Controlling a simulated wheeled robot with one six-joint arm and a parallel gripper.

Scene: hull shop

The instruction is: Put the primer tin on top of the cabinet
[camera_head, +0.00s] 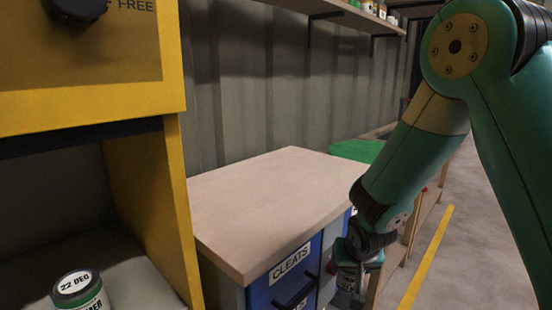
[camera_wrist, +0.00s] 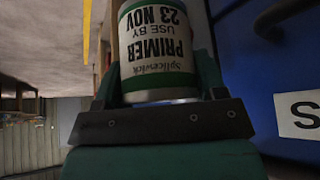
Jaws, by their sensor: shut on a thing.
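The primer tin (camera_wrist: 158,45) is white with green bands and shows upside down in the wrist view, labelled "PRIMER" and "USE BY 23 NOV". My gripper (camera_wrist: 158,88) is shut on it, one finger on each side. In the head view my gripper (camera_head: 350,278) hangs by the front right corner of the cabinet, below the level of its top; the tin is hard to make out there. The cabinet (camera_head: 265,205) has a bare pale wooden top and blue drawers, one labelled "CLEATS". A blue drawer front (camera_wrist: 265,70) fills the right of the wrist view.
A yellow housing (camera_head: 170,200) stands left of the cabinet. A green surface (camera_head: 358,150) lies behind the cabinet. A wall shelf (camera_head: 345,14) runs above. Open floor with a yellow line (camera_head: 425,258) lies right.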

